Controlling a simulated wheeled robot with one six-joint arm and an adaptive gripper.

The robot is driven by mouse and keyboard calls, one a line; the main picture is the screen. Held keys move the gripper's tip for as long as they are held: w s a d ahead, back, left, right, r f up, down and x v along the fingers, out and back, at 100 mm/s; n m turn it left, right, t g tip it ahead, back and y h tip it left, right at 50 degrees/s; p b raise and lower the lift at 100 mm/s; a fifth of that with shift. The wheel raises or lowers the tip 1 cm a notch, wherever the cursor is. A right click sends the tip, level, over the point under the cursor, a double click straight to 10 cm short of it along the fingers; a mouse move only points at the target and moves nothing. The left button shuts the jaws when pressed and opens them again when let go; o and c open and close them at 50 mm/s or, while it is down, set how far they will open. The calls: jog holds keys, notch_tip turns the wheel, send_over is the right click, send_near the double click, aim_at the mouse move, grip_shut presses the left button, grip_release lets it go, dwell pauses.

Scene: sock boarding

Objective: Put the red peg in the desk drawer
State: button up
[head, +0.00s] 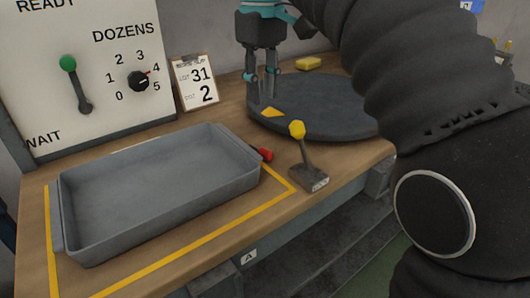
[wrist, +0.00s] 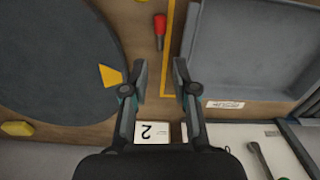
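A red-ended peg (head: 264,154) with a dark shaft lies on the wooden desk, between the grey tray and the round dark disc. The wrist view also shows the red peg (wrist: 160,26) at the top, ahead of the fingers. My gripper (head: 262,98) is above the desk near the left rim of the disc, fingers pointing down. Its fingers are apart and empty in the wrist view (wrist: 162,74). Below the desk's front edge is a grey front (head: 290,235) with a label "A" (head: 249,256); I cannot tell whether this is the drawer or whether it is open.
A grey tray (head: 168,140) sits inside a yellow taped outline. A yellow-knobbed lever (head: 297,131) stands right of the peg. The disc (head: 325,105) bears a yellow piece. A clipboard card (head: 193,82) and dial panel (head: 95,45) stand behind.

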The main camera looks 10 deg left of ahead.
jog(key=b, duration=0.2)
send_over(264, 149)
notch_tip(264, 149, down, 7)
jog(key=shift+w+a+r, duration=0.1)
jog(key=shift+a, duration=0.05)
jog(key=shift+s+f+b, duration=0.2)
jog(key=shift+f+b, duration=0.15)
jog(key=shift+f, duration=2.35)
grip_shut()
jog(key=shift+r, duration=0.1)
